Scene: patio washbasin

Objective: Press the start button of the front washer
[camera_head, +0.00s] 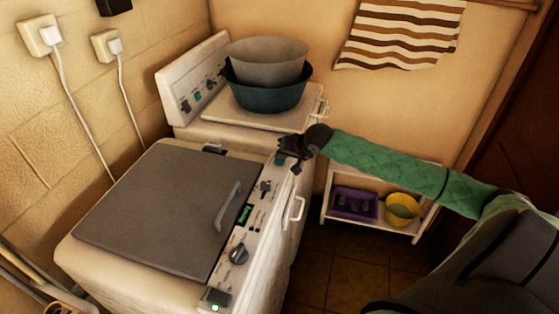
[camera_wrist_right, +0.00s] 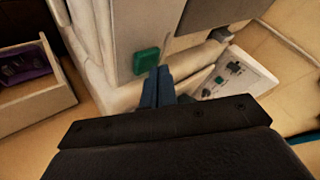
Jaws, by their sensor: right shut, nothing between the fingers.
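The front washer (camera_head: 150,205) is white with a grey lid and a control strip along its right side. A green button (camera_head: 281,158) sits at the far end of that strip. It also shows in the right wrist view as a green square (camera_wrist_right: 146,59). My right gripper (camera_head: 287,150) is over this end of the strip. In the right wrist view its blue-grey fingertips (camera_wrist_right: 157,76) are shut, empty and just beside the button's lower edge. I cannot tell whether they touch it. My left gripper is out of view.
The back washer (camera_head: 218,132) carries two stacked basins (camera_head: 266,88). A low white shelf (camera_head: 372,219) with a purple bin (camera_head: 354,204) and a yellow bowl (camera_head: 402,210) stands right of it. A striped towel (camera_head: 400,33) hangs on the wall. Tiled floor lies clear before the shelf.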

